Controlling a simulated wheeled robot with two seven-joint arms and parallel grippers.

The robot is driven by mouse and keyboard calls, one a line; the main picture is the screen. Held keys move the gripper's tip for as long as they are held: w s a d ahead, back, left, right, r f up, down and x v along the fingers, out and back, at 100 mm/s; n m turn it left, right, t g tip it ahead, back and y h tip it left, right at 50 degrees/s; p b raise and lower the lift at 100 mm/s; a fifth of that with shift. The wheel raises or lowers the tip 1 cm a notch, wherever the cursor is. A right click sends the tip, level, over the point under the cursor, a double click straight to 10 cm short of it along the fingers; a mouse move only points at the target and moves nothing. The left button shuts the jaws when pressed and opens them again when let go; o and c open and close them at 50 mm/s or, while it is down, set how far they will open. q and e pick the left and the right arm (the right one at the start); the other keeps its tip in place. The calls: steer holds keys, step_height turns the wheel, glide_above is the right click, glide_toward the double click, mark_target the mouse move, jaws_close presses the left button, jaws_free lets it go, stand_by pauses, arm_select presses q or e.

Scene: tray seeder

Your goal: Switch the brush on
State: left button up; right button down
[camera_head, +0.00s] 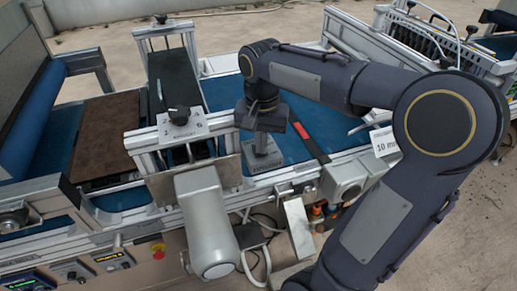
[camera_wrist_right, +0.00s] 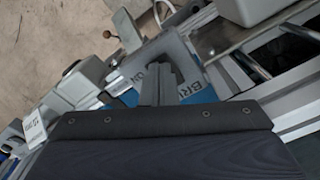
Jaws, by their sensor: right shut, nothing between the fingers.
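My right gripper (camera_head: 262,148) is shut and empty. It points down over a grey switch plate (camera_head: 266,164) beside the blue belt. In the right wrist view my closed fingers (camera_wrist_right: 158,84) are in front of this plate (camera_wrist_right: 184,50), which carries partly covered lettering reading like "BR…" and "ON". The fingers hide the middle of the plate and any switch there. I cannot tell whether the fingertips touch it. The brush itself cannot be made out with certainty. My left gripper is not in view.
A dial plate (camera_head: 196,127) with a black knob stands left of my gripper. A red-and-black bar (camera_head: 309,139) lies just to the right. A grey motor housing (camera_head: 207,222) is in front. A white "10 mm" tag (camera_head: 384,141) hangs at right and shows in the wrist view (camera_wrist_right: 35,128).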

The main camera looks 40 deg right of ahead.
steer(key=shift+r+p, duration=2.85)
steer(key=shift+r, duration=0.55)
steer(key=shift+f, duration=0.1)
steer(key=s+a+f+n+t+y, duration=0.2)
steer(key=s+a+n, duration=0.2)
steer(key=s, duration=0.3)
steer(key=s+a+f+n+t+y, duration=0.1)
steer(key=s+a+f+n+t, duration=0.1)
steer(key=s+a, duration=0.5)
steer(key=shift+f+n+t+y, duration=0.4)
steer(key=shift+n+t, duration=0.4)
steer(key=shift+n, duration=0.2)
